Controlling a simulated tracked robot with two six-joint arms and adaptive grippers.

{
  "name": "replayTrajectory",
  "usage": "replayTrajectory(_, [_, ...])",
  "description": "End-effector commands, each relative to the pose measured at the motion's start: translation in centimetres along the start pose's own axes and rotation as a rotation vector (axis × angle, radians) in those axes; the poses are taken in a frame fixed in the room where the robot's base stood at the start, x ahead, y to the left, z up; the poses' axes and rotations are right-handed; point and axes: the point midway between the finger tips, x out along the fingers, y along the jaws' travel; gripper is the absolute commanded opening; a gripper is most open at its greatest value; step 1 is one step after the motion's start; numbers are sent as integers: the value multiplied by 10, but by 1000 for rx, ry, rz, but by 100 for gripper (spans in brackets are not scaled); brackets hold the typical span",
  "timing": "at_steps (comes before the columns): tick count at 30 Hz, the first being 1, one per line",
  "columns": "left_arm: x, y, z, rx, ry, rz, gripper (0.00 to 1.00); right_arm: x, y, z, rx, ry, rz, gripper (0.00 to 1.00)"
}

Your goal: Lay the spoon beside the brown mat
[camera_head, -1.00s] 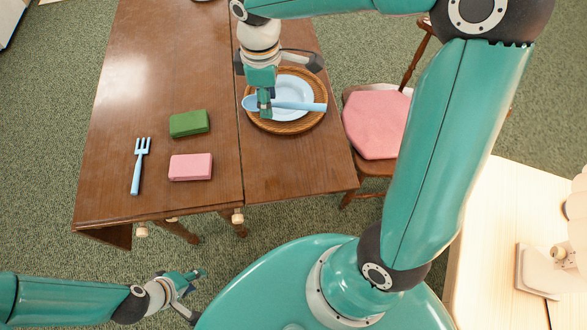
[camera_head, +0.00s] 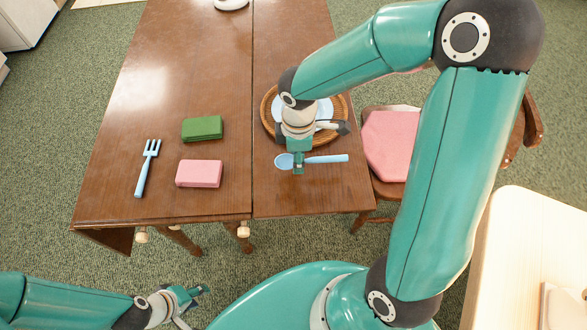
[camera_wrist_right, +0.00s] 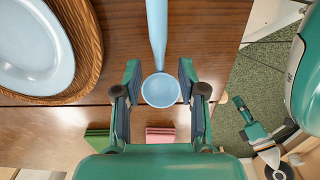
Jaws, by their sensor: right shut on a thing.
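The light blue spoon (camera_head: 325,159) lies level in front of the round brown woven mat (camera_head: 268,124), beside it and apart from it in the head view. Whether it touches the table is hard to tell. My right gripper (camera_head: 298,166) is shut on the spoon near its bowl; the bowl (camera_wrist_right: 160,90) shows between the fingers in the right wrist view. A light blue plate (camera_wrist_right: 35,50) sits on the mat, partly hidden by my right arm in the head view. My left gripper (camera_head: 196,297) is low at the bottom, away from the table; its jaw opening is unclear.
On the wooden table (camera_head: 190,50) are a blue fork (camera_head: 147,168), a green block (camera_head: 202,129) and a pink block (camera_head: 199,174). A chair with a pink cushion (camera_head: 391,145) stands at the right edge. The table front near the spoon is clear.

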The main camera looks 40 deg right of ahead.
Motion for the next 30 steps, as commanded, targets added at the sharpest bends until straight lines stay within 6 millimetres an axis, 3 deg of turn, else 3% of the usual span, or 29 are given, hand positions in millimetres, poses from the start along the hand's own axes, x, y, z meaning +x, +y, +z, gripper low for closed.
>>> replayTrajectory(12, [8, -3, 0, 0, 0, 0, 40, 45, 0, 0, -1, -1, -2, 14])
replayTrajectory(23, [10, -4, 0, 0, 0, 0, 40, 49, 0, -1, -1, 0, 0, 14])
replayTrajectory(24, [9, -3, 0, 0, 0, 0, 40, 48, 0, -1, -1, 0, 0, 46])
replayTrajectory(28, [9, -3, 0, 0, 0, 0, 40, 48, 0, -1, -2, 0, 0, 66])
replayTrajectory(30, [9, -3, 0, 0, 0, 0, 40, 48, 0, -1, -2, 0, 0, 66])
